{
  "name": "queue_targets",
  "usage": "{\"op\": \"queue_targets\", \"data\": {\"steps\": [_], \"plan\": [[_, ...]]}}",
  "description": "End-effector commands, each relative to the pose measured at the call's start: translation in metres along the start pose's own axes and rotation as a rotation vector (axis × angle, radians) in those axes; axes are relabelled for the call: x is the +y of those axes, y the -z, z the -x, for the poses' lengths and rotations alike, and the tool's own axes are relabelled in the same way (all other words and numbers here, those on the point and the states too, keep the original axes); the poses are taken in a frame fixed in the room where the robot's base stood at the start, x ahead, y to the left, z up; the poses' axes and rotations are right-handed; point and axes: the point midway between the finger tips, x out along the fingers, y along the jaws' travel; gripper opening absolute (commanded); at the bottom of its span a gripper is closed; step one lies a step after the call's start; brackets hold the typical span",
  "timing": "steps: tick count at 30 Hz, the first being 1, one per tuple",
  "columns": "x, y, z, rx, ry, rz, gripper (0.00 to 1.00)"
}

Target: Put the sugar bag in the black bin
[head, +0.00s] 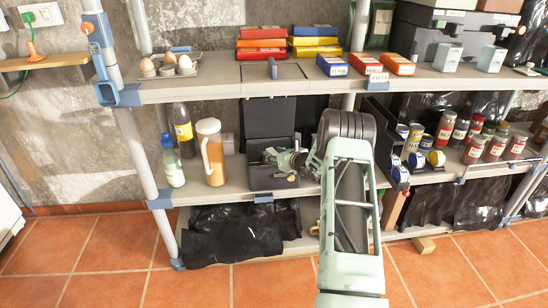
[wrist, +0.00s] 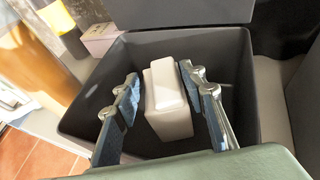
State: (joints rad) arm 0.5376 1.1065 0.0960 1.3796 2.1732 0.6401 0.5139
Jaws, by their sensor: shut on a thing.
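The sugar bag (wrist: 167,98), a pale white block, is between the two fingers of my gripper (wrist: 165,95) in the wrist view. My gripper is shut on it. The black bin (wrist: 78,118) surrounds the bag and fingertips in that view; whether the bag touches the bin floor cannot be told. In the head view the black bin (head: 262,182) stands on the middle shelf with its lid (head: 268,118) raised at the back. My gripper (head: 280,168) is at the bin's opening there, and the bag is not clearly visible.
A pinkish box (wrist: 97,38) is behind, to the left. Several cans and jars (head: 445,128) stand to the right. The upper shelf (head: 205,88) is above.

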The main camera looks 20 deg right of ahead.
Motion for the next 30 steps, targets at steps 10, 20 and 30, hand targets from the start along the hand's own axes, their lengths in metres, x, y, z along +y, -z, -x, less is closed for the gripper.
{"op": "queue_targets", "data": {"steps": [10,20,30], "plan": [[-0.0001,0.0026,-0.0023,-0.005,0.0,0.001,0.0],[-0.0001,0.0045,-0.0022,-0.001,0.0,0.001,0.56],[-0.0009,0.001,0.0052,0.0,0.001,0.0,0.56]]}}
